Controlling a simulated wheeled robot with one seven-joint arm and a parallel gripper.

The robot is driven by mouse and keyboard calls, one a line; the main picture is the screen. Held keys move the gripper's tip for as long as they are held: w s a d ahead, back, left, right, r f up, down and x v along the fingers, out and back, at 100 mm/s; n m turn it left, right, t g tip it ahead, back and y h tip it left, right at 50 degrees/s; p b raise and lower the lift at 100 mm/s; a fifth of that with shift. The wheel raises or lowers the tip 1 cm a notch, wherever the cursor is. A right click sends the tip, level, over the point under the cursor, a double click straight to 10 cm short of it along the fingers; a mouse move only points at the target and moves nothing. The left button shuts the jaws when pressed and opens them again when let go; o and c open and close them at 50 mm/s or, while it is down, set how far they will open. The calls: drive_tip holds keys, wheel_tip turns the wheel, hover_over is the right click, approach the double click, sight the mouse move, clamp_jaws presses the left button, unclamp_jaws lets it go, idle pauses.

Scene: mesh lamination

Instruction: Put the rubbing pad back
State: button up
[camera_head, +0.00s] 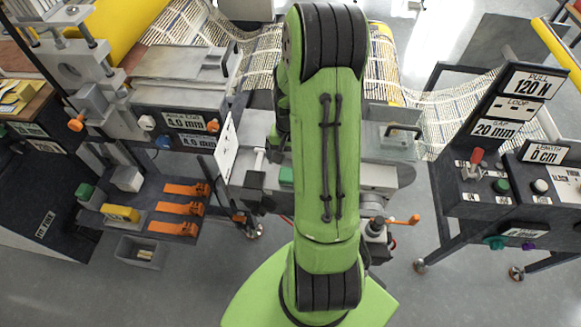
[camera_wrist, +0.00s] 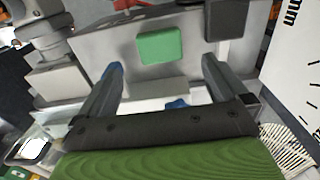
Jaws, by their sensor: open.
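No object is labelled as the rubbing pad, so I cannot tell for certain which it is. In the wrist view my gripper (camera_wrist: 162,68) is open, its two fingers apart with nothing held between them. A green block-like piece (camera_wrist: 160,47) on a grey surface shows beyond and between the fingertips, with no visible contact. A green piece (camera_head: 287,177) also shows just left of my arm in the head view. A yellow block (camera_head: 121,213) sits on the dark shelf at the left, near a green block (camera_head: 86,190). My arm hides the gripper in the head view.
Several orange clamps (camera_head: 180,208) lie on the dark shelf, with a small grey bin (camera_head: 139,252) below. The roller machine (camera_head: 180,75) stands at the upper left. A control stand (camera_head: 500,195) is at the right. Mesh (camera_head: 455,112) stretches between them.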

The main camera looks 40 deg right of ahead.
drive_tip(key=s+a+r+n+t+h, duration=0.1)
drive_tip(key=a+r+n, duration=0.2)
drive_tip(key=a+r, duration=0.45)
drive_tip(key=a+r+n+t, duration=0.15)
drive_tip(key=a+r, duration=0.25)
drive_tip(key=r, duration=0.6)
drive_tip(key=s+a+r+n+t, duration=0.1)
drive_tip(key=s+a+r+n, duration=0.1)
drive_tip(key=s+a+n, duration=0.1)
drive_tip(key=s+a+r+n+t+y, duration=0.1)
drive_tip(key=s+a+r+n+t, duration=0.1)
drive_tip(key=s+a, duration=0.3)
drive_tip(key=shift+s+a+r+n, duration=0.2)
drive_tip(key=shift+s+r+n, duration=0.25)
drive_tip(key=shift+s+r, duration=0.45)
drive_tip(key=shift+s+f, duration=0.1)
drive_tip(key=shift+f, duration=0.05)
